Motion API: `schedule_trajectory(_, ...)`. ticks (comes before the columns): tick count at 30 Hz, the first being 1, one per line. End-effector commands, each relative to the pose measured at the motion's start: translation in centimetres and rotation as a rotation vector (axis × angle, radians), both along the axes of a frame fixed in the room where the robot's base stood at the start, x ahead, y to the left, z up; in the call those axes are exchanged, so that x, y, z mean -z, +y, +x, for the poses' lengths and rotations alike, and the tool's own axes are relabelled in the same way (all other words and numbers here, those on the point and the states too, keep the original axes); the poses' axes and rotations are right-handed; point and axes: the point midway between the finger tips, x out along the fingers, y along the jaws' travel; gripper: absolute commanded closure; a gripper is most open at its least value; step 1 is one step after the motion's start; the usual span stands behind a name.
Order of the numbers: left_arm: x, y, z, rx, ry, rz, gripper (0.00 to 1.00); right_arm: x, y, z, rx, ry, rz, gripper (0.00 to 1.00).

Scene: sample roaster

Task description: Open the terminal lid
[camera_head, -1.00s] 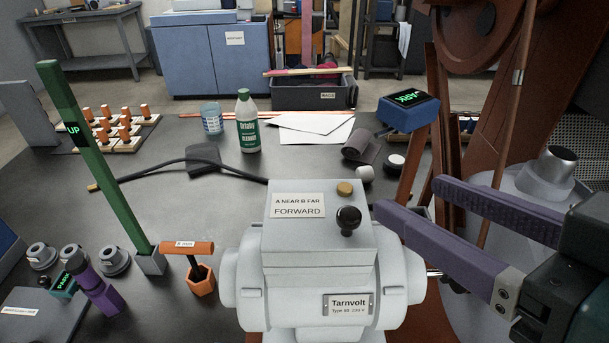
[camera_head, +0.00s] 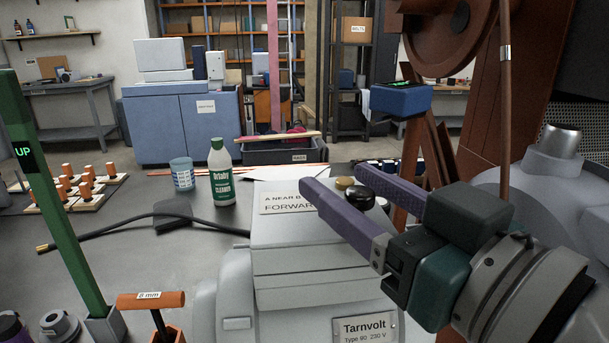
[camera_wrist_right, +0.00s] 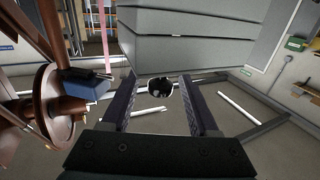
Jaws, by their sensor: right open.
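The grey Tarnvolt motor (camera_head: 365,328) stands in front of me, with a grey terminal box on top. Its lid (camera_head: 300,230) lies flat and shut, bearing a "FORWARD" label (camera_head: 285,203), a brass knob (camera_head: 345,183) and a black round knob (camera_head: 361,198). My right gripper (camera_head: 338,179) is open, its purple fingers pointing left over the lid, with the black knob between them in the picture. In the right wrist view, the dark knob (camera_wrist_right: 160,87) shows between the fingertips, with gaps at both sides. I cannot tell its exact depth. My left gripper is not in view.
A green "UP" post (camera_head: 55,200) stands at the left, next to an orange-handled 8 mm tool (camera_head: 151,300). A cleaner bottle (camera_head: 221,175) and a cup (camera_head: 182,174) stand behind the motor. A brown machine frame (camera_head: 505,100) rises at the right.

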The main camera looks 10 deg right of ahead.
Motion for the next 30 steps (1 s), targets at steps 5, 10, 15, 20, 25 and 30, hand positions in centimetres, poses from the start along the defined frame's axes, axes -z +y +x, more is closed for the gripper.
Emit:
schedule_trajectory(5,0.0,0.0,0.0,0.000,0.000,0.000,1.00,0.0,0.7,1.6,0.000,0.000,0.000,0.39)
schedule_trajectory(10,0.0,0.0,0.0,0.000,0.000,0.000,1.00,0.1,0.8,2.0,-0.001,0.001,-0.002,0.39)
schedule_trajectory(15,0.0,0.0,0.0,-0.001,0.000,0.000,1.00,0.1,0.8,2.0,-0.001,0.001,-0.002,0.40)
schedule_trajectory(20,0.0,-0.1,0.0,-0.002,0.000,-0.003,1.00,0.1,0.8,1.9,0.000,0.001,-0.002,0.58)
schedule_trajectory(25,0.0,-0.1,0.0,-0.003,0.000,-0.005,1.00,0.1,0.8,1.9,0.000,0.001,-0.002,0.78)
schedule_trajectory(30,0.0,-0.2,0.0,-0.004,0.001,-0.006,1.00,0.1,0.8,1.9,0.000,0.001,-0.002,0.97)
